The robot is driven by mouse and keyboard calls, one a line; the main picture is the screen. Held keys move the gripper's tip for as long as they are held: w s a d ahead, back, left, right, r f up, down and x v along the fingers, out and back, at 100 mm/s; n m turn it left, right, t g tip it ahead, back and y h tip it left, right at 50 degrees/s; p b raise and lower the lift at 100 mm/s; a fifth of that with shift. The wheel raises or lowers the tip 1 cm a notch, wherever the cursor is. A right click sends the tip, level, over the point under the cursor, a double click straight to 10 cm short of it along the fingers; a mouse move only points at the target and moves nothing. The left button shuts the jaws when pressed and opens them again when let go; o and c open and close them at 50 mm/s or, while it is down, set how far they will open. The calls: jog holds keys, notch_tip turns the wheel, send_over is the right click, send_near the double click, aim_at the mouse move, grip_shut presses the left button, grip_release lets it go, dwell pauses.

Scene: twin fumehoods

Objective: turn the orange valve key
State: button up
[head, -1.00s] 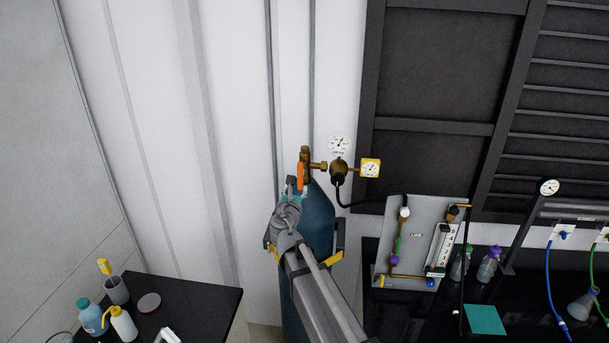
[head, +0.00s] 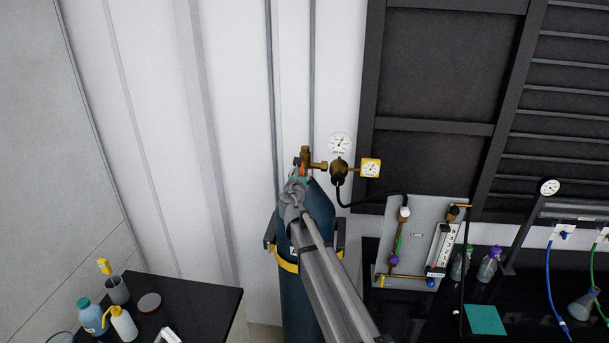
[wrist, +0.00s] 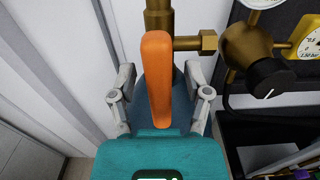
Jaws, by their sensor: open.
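The orange valve key (wrist: 159,80) stands upright as a long bar in the middle of the wrist view, in front of the brass valve (wrist: 158,20). My gripper (wrist: 161,78) is open, with one grey finger on each side of the key and a visible gap on both sides. The key's lower end reaches down to the teal gripper body in the picture; I cannot tell whether they touch. In the head view my gripper (head: 297,182) is at the brass valve (head: 305,155) on top of the dark blue gas cylinder (head: 300,305), and the key is mostly hidden.
A brass regulator (head: 338,170) with a white gauge (head: 340,144) and a yellow gauge (head: 371,168) sits right of the valve. A black hose (head: 372,201) runs to a flow panel (head: 427,220). A black side table (head: 205,300) with bottles stands at lower left.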

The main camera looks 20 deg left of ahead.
grip_shut()
jog(key=shift+d, duration=0.1)
dwell(0.4)
